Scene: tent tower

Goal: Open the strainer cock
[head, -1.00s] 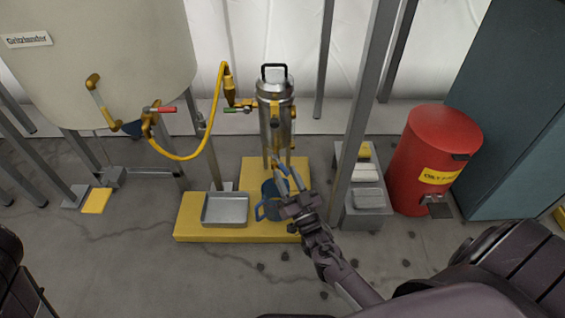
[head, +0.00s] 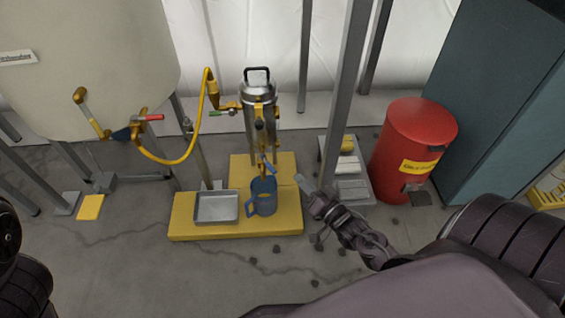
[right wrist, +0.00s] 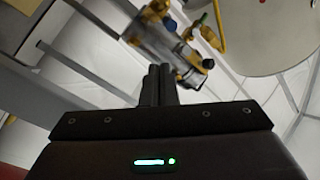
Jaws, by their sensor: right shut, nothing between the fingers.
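My left gripper is out of view.
The jug and a metal tray (head: 215,206) stand on a yellow platform (head: 235,229). A grey post (head: 345,90) rises right of the strainer. A red bin (head: 412,145) and grey stand (head: 348,190) are further right. A large tank (head: 90,60) with a red-handled valve (head: 150,118) is at left.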

